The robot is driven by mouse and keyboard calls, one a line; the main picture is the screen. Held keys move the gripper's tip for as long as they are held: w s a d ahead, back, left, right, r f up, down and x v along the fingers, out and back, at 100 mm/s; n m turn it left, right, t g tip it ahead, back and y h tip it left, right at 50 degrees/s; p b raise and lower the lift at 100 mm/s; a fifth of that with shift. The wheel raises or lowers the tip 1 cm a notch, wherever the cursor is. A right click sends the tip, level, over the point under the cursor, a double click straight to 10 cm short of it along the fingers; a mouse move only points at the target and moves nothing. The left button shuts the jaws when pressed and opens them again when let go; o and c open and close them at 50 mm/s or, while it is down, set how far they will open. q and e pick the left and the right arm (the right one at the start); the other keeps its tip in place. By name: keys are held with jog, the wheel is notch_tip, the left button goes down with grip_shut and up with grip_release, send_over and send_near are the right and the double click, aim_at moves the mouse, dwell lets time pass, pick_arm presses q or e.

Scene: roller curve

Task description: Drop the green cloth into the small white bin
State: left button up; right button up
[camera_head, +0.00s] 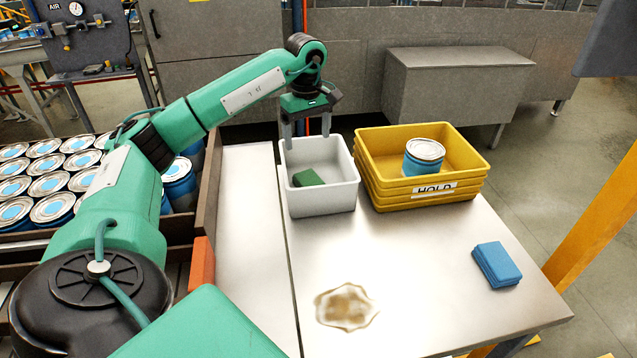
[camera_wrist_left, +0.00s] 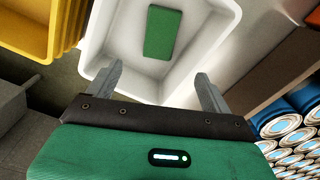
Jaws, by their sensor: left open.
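The green cloth (camera_head: 307,178) is a small folded block lying inside the small white bin (camera_head: 322,203), on its floor toward the left side. The wrist view shows the cloth (camera_wrist_left: 162,32) in the bin (camera_wrist_left: 225,33) as well. My left gripper (camera_head: 307,130) is above the back edge of the bin, fingers pointing down, open and empty. My right gripper is not in view.
Stacked yellow crates (camera_head: 420,190) marked HOLD stand right of the bin, holding a blue can (camera_head: 424,156). A folded blue cloth (camera_head: 496,265) lies at the table's right. A brown stain (camera_head: 346,306) marks the front. Many cans (camera_head: 50,185) stand at left.

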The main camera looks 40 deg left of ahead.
pick_arm(q)
notch_tip(320, 180, up, 10)
jog(key=shift+f, duration=0.25)
dwell(0.7)
